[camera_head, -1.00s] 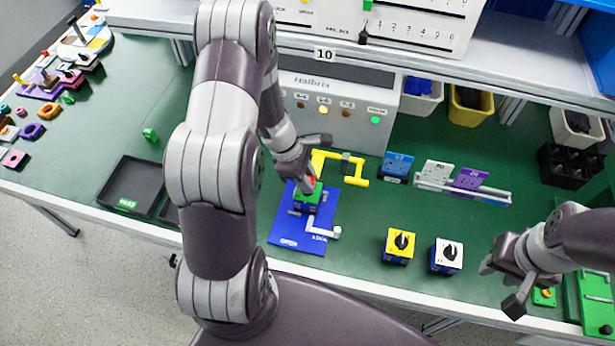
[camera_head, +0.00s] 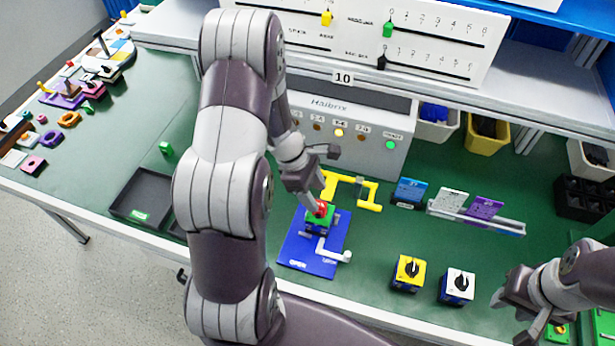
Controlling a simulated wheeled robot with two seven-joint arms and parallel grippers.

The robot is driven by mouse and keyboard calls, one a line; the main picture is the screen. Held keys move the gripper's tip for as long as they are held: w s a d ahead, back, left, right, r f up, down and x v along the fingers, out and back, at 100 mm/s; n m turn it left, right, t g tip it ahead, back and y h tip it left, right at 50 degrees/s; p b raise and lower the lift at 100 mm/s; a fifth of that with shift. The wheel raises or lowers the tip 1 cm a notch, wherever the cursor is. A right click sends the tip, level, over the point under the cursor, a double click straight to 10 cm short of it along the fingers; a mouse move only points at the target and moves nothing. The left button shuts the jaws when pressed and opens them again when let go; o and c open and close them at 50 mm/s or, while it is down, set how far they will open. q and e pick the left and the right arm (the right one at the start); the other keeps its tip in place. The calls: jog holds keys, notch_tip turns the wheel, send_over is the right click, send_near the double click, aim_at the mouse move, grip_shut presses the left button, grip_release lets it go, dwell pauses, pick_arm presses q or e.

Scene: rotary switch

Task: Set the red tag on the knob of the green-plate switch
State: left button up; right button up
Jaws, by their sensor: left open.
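The green-plate switch (camera_head: 312,221) stands on the blue board (camera_head: 301,256) near the middle of the table. The red tag (camera_head: 321,209) is at the top of this switch, over its knob. The knob itself is hidden, so I cannot tell exactly how the tag sits on it. My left gripper (camera_head: 318,183) is open just above and behind the tag and partly hides that area. My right gripper (camera_head: 510,317) is open and empty at the right front, beyond the white-plate switch.
A yellow-plate switch (camera_head: 409,271) and a white-plate switch (camera_head: 458,286) stand to the right. A yellow bracket (camera_head: 369,195) is close behind the blue board. Cards stand in a rack (camera_head: 478,218). A black tray (camera_head: 143,196) lies left. The panel box (camera_head: 350,132) rises behind.

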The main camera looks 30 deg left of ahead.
pick_arm(q)
jog(key=v, duration=0.8)
jog(key=shift+s+r, duration=0.1)
notch_tip(320, 180, up, 9)
jog(key=p, duration=0.9)
